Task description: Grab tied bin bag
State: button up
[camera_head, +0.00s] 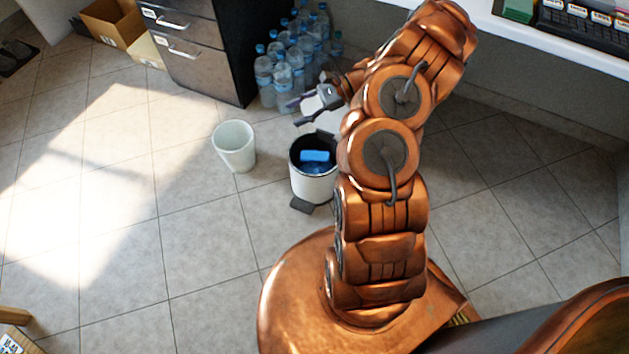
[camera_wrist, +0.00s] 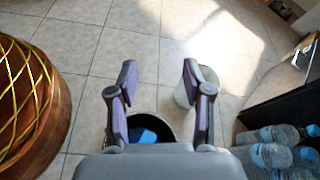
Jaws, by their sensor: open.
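A white pedal bin (camera_head: 314,183) with a dark rim stands on the tiled floor, left of my arm. A blue bag (camera_head: 315,156) shows inside its mouth; I cannot make out a knot. My gripper (camera_head: 299,112) is above the bin, a little behind it in the head view, apart from the bag. In the wrist view my gripper (camera_wrist: 158,85) has its two fingers spread wide with nothing between them. The blue bag (camera_wrist: 144,136) shows low between the fingers, and its lower part is hidden by the gripper body.
A white open bucket (camera_head: 234,146) stands left of the bin. Several water bottles (camera_head: 285,75) are grouped behind, beside a dark drawer cabinet (camera_head: 190,48). A cardboard box (camera_head: 113,22) is at the far left.

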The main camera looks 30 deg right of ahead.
jog(key=s+d+f+m+t+h+b, duration=0.1)
jog(key=d+f+m+b, duration=0.1)
jog(key=d+f, duration=0.35)
jog(key=s+d+f+m+t+b, duration=0.1)
jog(key=d+f+m+t+b, duration=0.1)
jog(key=f, duration=0.6)
jog(key=m+t+h+b, duration=0.1)
jog(key=m+b, duration=0.2)
send_near(319, 155)
jog(key=a, duration=0.1)
jog(key=shift+w+a+f, duration=0.2)
jog(key=shift+w+f, duration=0.15)
jog(key=shift+w, duration=0.15)
jog(key=shift+b+x, duration=1.85)
jog(key=shift+x, duration=1.65)
grip_shut()
